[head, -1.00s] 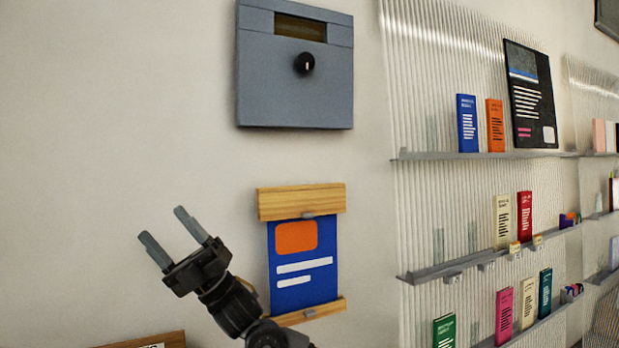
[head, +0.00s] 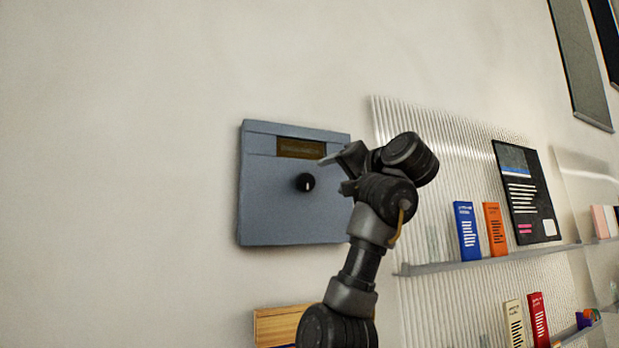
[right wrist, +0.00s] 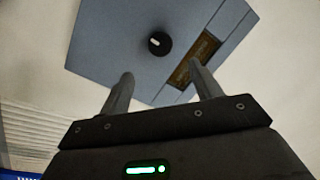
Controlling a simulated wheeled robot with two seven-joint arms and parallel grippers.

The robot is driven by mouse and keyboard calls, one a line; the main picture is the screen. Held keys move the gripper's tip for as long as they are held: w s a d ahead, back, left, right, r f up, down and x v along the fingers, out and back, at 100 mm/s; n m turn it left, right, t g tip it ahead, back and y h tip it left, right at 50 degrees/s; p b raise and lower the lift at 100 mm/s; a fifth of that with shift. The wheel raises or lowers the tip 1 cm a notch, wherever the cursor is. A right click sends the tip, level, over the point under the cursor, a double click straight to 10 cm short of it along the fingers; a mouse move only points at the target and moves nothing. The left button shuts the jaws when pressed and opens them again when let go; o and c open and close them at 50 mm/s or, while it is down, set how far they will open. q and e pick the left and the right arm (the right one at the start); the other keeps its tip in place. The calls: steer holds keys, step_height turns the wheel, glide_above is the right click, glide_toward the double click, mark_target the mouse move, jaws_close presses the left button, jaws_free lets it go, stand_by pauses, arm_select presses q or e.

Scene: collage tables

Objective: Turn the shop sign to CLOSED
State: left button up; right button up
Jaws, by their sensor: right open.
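The shop sign is a grey-blue wall box (head: 285,218) with a dark display window (head: 300,148) near its top and a round black knob (head: 305,182) with a white mark below it. The window's lettering is too blurred to read. My right gripper (head: 333,172) is in front of the box's right side, to the right of the knob and apart from it. In the right wrist view, its two fingers (right wrist: 163,88) are spread and empty, with the knob (right wrist: 159,41) beyond them. My left gripper is not in view.
A wooden strip (head: 278,325) of a wall hanging shows below the box, partly behind my arm. To the right, a ribbed panel holds a shelf (head: 490,262) with blue and orange books and a black poster (head: 527,192). The wall left of the box is clear.

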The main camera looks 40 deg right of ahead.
mark_target(309, 182)
steer(key=w+p, duration=0.2)
steer(key=w, duration=0.1)
steer(key=w+d+p, duration=0.1)
steer(key=w+p, duration=0.1)
steer(key=w, duration=0.1)
steer(key=w+p, duration=0.2)
steer(key=w, duration=0.1)
steer(key=shift+w+d+r, duration=0.15)
steer(key=shift+d, duration=0.05)
steer(key=shift+w+d+p, duration=0.1)
steer(key=shift+w+p, duration=0.25)
steer(key=shift+w, duration=0.35)
steer(key=shift+f, duration=0.2)
steer(key=c, duration=1)
